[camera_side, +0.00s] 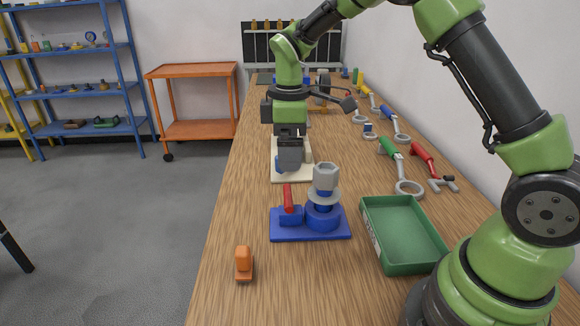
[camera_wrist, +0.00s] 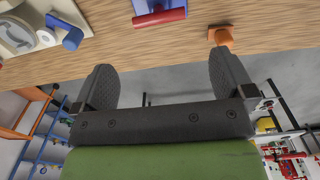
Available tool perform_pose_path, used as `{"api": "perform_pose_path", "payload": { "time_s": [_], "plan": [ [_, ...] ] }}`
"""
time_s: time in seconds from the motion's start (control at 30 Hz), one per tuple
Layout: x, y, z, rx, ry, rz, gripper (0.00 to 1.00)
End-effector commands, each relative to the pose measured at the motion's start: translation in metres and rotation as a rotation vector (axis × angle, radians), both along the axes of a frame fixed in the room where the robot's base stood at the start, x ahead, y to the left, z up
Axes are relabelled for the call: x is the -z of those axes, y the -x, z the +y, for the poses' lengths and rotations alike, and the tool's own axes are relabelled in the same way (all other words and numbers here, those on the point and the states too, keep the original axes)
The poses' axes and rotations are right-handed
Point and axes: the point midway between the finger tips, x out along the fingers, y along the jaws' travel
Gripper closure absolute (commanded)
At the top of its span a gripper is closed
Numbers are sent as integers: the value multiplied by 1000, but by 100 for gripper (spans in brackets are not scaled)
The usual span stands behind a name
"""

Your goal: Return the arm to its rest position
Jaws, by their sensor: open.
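My gripper (camera_side: 290,160) hangs over the wooden table in the side view, in front of or above a cream plate (camera_side: 304,174); the exact height is hard to tell. In the wrist view its two dark fingers (camera_wrist: 164,82) are spread wide with nothing between them. A blue valve fixture (camera_side: 310,222) with a red handle (camera_side: 288,198) and a grey hex-topped fitting (camera_side: 326,178) stands nearer the side camera. The fixture's blue edge and red handle (camera_wrist: 160,18) also show at the top of the wrist view.
An orange block (camera_side: 243,262) stands near the table's left edge. A green tray (camera_side: 367,232) sits right of the fixture. Wrenches and tools (camera_side: 400,168) line the right side. An orange cart (camera_side: 192,70) and blue shelves (camera_side: 72,88) stand beyond the table. The table's front-left area is mostly clear.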

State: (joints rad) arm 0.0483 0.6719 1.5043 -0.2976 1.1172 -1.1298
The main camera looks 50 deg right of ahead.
Motion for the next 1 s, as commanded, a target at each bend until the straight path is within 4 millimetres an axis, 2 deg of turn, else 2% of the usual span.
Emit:
{"api": "perform_pose_path", "payload": {
  "time_s": [0.17, 0.3, 0.5, 0.63, 0.8, 1.0],
  "plan": [
    [-50, 23, 8, 165, -33, -99, 0],
    [-93, 59, 18, 363, -94, -195, 0],
    [-133, 120, 29, 638, -217, -319, 0],
    [-142, 160, 36, 810, -317, -380, 0],
    [-141, 199, 41, 983, -437, -429, 0],
    [-136, 217, 44, 1077, -508, -447, 0]
  ]
}}
